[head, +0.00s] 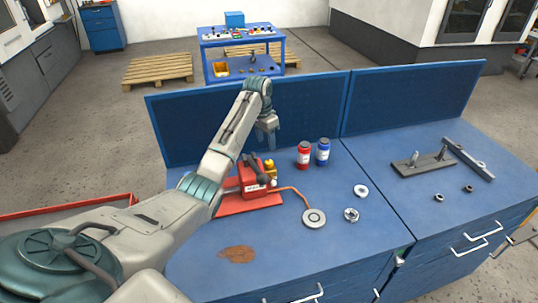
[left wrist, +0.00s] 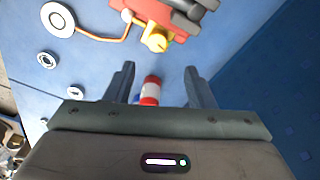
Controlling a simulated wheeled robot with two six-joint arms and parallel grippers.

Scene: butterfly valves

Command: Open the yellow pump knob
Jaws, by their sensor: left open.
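The red pump (head: 250,184) stands on a red base on the blue workbench, partly hidden behind my left arm. Its yellow knob (head: 270,167) is at its right side. In the left wrist view the yellow knob (left wrist: 157,39) is beyond my fingertips, below the red pump body (left wrist: 150,12). My left gripper (head: 268,125) hangs above and behind the pump, apart from the knob. In the left wrist view my left gripper (left wrist: 159,68) is open, with nothing held. My right gripper is out of view.
A red bottle (head: 304,155) and a blue bottle (head: 323,152) stand right of the pump. An orange hose (head: 293,190) runs to a round grey disc (head: 314,218). Metal rings lie farther right. A blue panel (head: 300,112) rises behind the bench.

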